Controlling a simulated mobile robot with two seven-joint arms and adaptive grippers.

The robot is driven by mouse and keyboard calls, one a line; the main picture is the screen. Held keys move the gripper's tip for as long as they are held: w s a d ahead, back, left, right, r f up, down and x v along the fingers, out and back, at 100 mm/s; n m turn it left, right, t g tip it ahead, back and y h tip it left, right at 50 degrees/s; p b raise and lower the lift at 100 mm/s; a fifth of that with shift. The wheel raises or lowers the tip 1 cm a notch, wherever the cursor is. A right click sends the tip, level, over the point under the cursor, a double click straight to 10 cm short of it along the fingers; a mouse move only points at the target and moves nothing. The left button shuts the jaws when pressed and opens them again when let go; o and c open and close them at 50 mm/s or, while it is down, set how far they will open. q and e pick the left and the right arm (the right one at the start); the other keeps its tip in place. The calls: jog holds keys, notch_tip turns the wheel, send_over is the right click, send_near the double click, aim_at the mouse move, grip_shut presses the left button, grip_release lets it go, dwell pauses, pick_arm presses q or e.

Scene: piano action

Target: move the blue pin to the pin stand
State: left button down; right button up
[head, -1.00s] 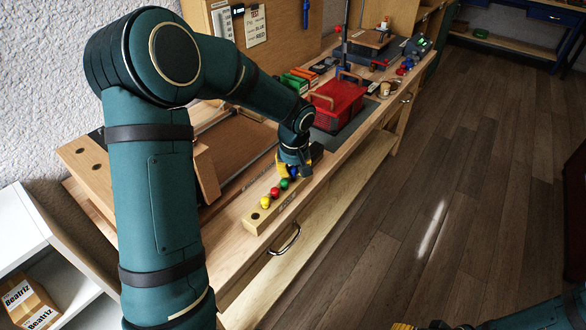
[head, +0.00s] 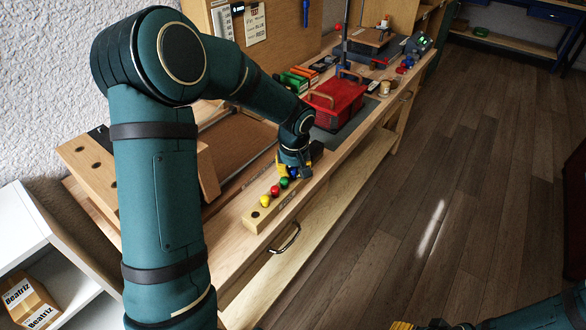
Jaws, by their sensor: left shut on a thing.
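The pin stand is a pale wooden block (head: 261,218) along the front edge of the bench, with a dark hole at its near end. A yellow pin (head: 265,201), a red pin (head: 275,191) and a green pin (head: 284,183) stand in it in a row. My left gripper (head: 294,174) points down over the far end of the stand, just past the green pin. I cannot tell whether the pin is in a hole. My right gripper (head: 416,326) is cut off at the bottom edge.
A red basket (head: 335,101) with wooden handles stands on the bench beyond my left gripper. Green and orange boxes (head: 299,78) lie behind it. A brown panel (head: 238,154) lies behind the stand. The floor (head: 470,170) to the right is clear.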

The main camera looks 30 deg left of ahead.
dwell(0.4)
pick_arm(q)
jog(key=c, duration=0.5)
grip_release()
jog(key=shift+c, duration=0.2)
jog(key=shift+r+p, duration=2.45)
jog(key=shift+r, duration=1.3)
